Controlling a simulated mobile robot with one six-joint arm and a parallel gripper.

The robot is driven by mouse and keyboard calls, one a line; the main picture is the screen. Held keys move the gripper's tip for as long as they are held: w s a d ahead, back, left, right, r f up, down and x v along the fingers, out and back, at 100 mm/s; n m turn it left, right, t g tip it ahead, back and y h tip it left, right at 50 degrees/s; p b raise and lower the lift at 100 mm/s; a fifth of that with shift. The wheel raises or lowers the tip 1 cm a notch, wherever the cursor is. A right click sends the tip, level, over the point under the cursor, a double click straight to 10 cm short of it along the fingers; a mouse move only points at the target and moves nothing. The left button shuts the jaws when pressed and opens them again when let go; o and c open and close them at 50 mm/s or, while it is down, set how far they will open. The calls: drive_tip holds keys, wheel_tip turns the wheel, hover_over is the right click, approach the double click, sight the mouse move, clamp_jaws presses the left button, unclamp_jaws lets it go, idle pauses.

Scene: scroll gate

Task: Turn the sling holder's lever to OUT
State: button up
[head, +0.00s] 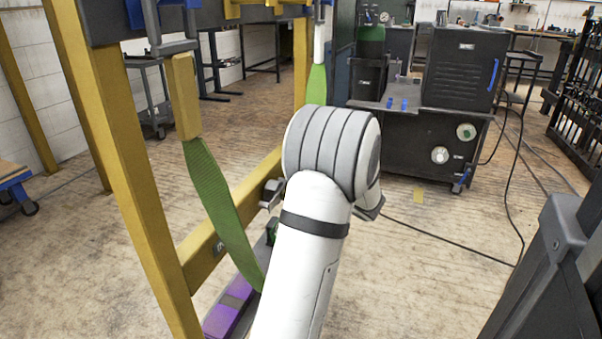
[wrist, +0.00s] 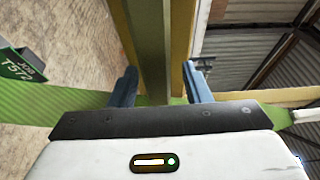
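My gripper (wrist: 160,84) shows in the wrist view with its two blue-grey fingers apart. An olive and yellow beam (wrist: 152,45) shows between and beyond the fingers; I cannot tell whether they touch it. A green sling (wrist: 60,103) passes behind the gripper. In the head view a green sling (head: 215,190) hangs from the yellow frame (head: 135,185), left of my white arm. A second green sling (head: 316,84) hangs farther back. My arm hides most of the gripper there. I cannot make out the sling holder's lever or any OUT mark in either view.
A purple block (head: 223,318) lies low by the frame. A dark machine cabinet (head: 463,70) stands behind on the right. A cable (head: 450,240) crosses the otherwise open floor.

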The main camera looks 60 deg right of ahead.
drive_tip(key=p+v, duration=0.2)
drive_tip(key=v, duration=0.5)
drive_tip(key=shift+s+p, duration=0.3)
drive_tip(key=shift+s, duration=0.1)
drive_tip(key=shift+s+a, duration=0.1)
drive_tip(key=shift+a, duration=0.05)
idle(0.3)
